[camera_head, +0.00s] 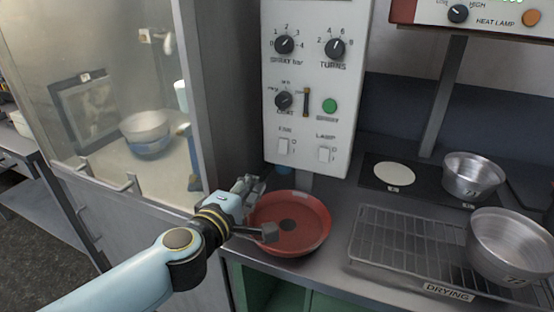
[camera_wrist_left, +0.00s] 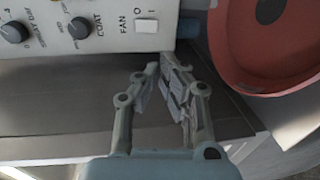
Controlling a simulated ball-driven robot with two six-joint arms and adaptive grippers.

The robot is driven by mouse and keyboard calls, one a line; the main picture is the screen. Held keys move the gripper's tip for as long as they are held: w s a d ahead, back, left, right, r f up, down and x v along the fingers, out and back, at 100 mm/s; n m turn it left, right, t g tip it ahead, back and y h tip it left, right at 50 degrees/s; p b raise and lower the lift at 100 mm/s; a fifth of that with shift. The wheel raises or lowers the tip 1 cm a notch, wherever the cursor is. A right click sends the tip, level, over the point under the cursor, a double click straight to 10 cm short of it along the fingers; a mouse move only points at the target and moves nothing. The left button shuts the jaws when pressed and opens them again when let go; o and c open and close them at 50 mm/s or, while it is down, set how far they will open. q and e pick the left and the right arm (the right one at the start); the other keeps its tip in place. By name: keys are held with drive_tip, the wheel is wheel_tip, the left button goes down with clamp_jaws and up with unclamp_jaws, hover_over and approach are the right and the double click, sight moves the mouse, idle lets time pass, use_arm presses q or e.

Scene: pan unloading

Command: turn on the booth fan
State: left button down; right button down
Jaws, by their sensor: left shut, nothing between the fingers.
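The fan switch (camera_head: 284,146) is a small white rocker low on the left of the white control panel (camera_head: 348,90). In the left wrist view the fan switch (camera_wrist_left: 147,25) sits beside the FAN label, with O and I marks near it. I cannot tell which side is pressed. My left gripper (camera_head: 254,186) is below and left of the switch, apart from it, near the red dish. In the left wrist view my left gripper (camera_wrist_left: 164,72) is shut and empty, its fingertips short of the panel edge. My right gripper is not in view.
A similar lamp switch (camera_head: 325,154) sits right of the fan switch. Knobs and a green button (camera_head: 330,106) are above. The red dish (camera_head: 318,240) stands below the panel, close to my gripper. A drying rack (camera_head: 385,240) and metal pans (camera_head: 474,180) are at right.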

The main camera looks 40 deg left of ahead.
use_arm(q)
drive_tip(key=shift+w, duration=0.1)
drive_tip(key=b, duration=0.2)
approach(283, 154)
drive_tip(key=x, duration=0.6)
drive_tip(key=shift+a+f, duration=0.25)
drive_tip(key=shift+a, duration=0.05)
drive_tip(key=shift+w+a, duration=0.15)
drive_tip(key=shift+w, duration=0.4)
drive_tip(key=shift+f, duration=0.1)
